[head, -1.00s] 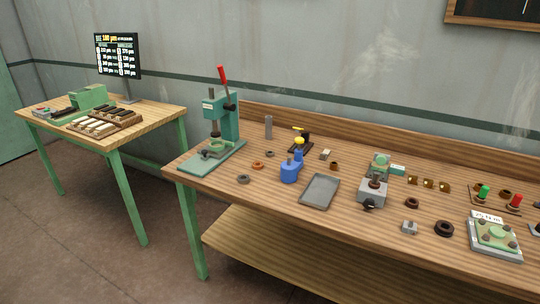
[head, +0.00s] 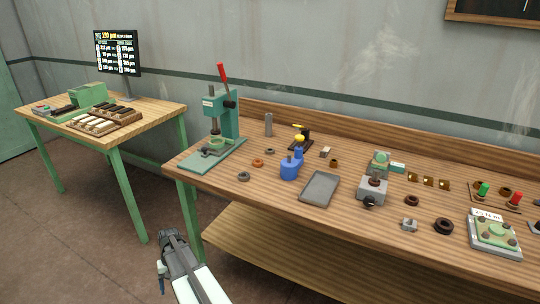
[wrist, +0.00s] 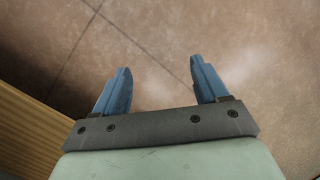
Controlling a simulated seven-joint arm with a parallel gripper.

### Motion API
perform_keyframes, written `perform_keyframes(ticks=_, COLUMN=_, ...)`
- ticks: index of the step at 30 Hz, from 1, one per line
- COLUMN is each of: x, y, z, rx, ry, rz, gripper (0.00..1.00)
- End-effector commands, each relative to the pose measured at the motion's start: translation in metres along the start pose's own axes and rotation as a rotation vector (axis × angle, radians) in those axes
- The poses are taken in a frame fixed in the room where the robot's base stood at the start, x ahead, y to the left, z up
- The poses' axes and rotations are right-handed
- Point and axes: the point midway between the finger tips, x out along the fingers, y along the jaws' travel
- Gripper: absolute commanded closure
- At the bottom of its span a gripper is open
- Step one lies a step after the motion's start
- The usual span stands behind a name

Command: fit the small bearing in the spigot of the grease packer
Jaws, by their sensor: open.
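My gripper (head: 174,238) is low in front of the workbench's left end. In the wrist view its two blue fingers (wrist: 160,80) are apart, with only floor between them. Several rings that look like bearings lie on the bench: a grey one (head: 244,176), an orange-brown one (head: 257,162), a small grey one (head: 270,151) and a larger dark one (head: 444,226). I cannot tell which is the small bearing. A blue device (head: 290,168) with an upright top stands near the bench's middle left and may be the grease packer; its spigot is not clear.
A green press (head: 228,118) with a red lever stands at the bench's left end. A grey tray (head: 320,188) lies near the front edge. A grey fixture (head: 373,190) stands right of it. A side table (head: 160,112) with a screen is at left.

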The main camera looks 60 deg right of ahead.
Motion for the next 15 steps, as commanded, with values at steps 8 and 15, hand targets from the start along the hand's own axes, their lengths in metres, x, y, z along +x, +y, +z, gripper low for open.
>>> perform_keyframes(ticks=8, x=-0.113, y=0.045, z=-0.064, rx=0.116, ry=0.108, rz=-0.082, gripper=0.27)
perform_keyframes(ticks=15, x=-0.216, y=0.095, z=-0.096, rx=0.205, ry=0.199, rz=-0.143, gripper=0.27)
